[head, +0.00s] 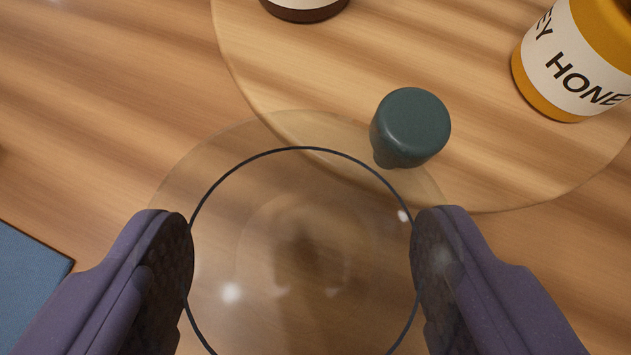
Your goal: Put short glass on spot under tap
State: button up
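A clear short glass (300,185) with a dark thin rim is seen from above, in the lower middle of the head view. My gripper (302,255) has one purple finger on each side of it, and both dark pads meet the glass at its rim. The glass appears held between them. Its far side overlaps the edge of a round wooden board in the picture. I cannot tell whether its base touches the surface below. No tap or spot under one can be made out.
The round wooden board (300,70) lies beyond the glass. On it are a dark green rounded object (410,128), close to the glass, a honey jar (580,60) and a brown-based container (305,8). A blue flat item (28,285) is at left. The wooden surface (90,110) at upper left is clear.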

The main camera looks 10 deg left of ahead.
aim_at(304, 289)
notch_tip(304, 289, down, 3)
jog(key=shift+f+b, duration=0.2)
jog(key=shift+b, duration=0.55)
jog(key=shift+r, duration=0.15)
jog(key=o, duration=1.3)
